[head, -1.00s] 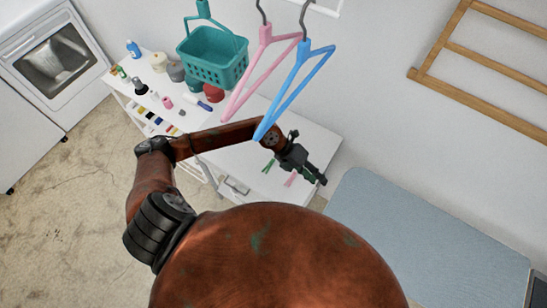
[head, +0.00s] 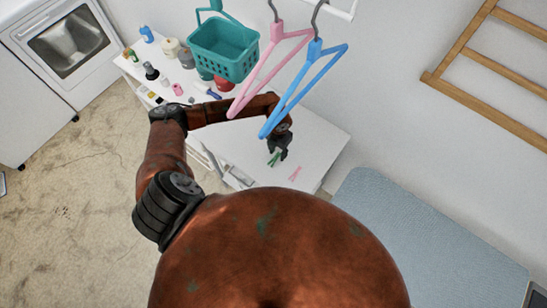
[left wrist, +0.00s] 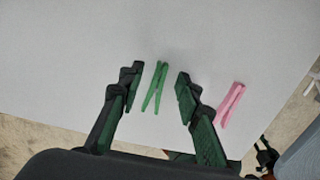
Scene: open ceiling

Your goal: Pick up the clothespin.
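A green clothespin (left wrist: 156,86) lies on the white tabletop (left wrist: 80,50) in the left wrist view, between the open fingers of my left gripper (left wrist: 156,92) as seen from that camera. Whether the fingertips are level with it or above it I cannot tell. A pink clothespin (left wrist: 231,104) lies to the right, outside the fingers; it also shows in the head view (head: 294,173). In the head view the left gripper (head: 276,157) points down at the table, with a bit of green at its tips. My right gripper is not in view.
A pink hanger (head: 262,68) and a blue hanger (head: 300,88) hang over the table, overlapping my left arm in the head view. A teal basket (head: 222,52) and several bottles are at the table's far end. A blue-grey padded surface (head: 420,235) is at right.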

